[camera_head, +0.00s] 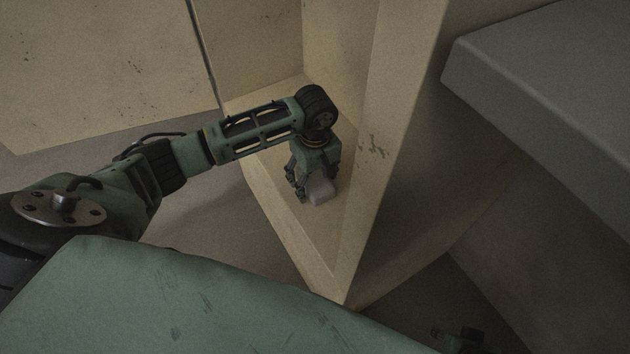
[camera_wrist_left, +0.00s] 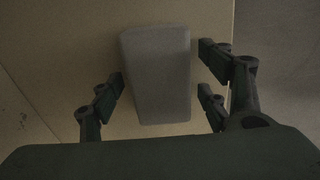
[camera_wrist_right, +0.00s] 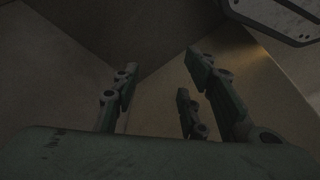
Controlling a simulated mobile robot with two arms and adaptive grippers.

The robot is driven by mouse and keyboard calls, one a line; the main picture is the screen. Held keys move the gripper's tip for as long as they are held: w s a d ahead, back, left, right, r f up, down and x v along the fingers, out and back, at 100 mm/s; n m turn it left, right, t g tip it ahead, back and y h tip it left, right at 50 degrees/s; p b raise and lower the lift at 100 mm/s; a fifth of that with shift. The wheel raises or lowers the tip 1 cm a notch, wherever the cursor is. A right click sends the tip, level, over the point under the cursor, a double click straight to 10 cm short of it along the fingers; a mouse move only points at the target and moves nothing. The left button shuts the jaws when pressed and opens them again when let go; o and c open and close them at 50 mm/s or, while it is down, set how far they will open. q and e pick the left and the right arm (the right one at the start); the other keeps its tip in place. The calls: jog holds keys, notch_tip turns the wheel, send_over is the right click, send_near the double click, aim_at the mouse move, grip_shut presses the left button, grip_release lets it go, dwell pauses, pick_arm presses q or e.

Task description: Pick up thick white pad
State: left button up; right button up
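The thick white pad (camera_head: 321,190) looks like a pale grey-white block with rounded edges. It is on the cream shelf (camera_head: 283,222) inside a cabinet-like recess. In the left wrist view the pad (camera_wrist_left: 157,75) lies between the fingers of my left gripper (camera_wrist_left: 160,80). Small gaps show on both sides of it, so the fingers are apart and around it. In the head view my left gripper (camera_head: 312,182) points down at the pad and partly hides it. My right gripper (camera_wrist_right: 158,85) shows in its wrist view with fingers apart and nothing between them.
Cream walls (camera_head: 400,120) rise close behind and to the right of my left gripper. A grey slab (camera_head: 540,85) juts in at the upper right. Bare floor (camera_head: 225,205) shows left of the shelf. The right wrist view shows plain, dim surfaces.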

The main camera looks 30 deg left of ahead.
pick_arm(q)
jog(key=c, duration=0.9)
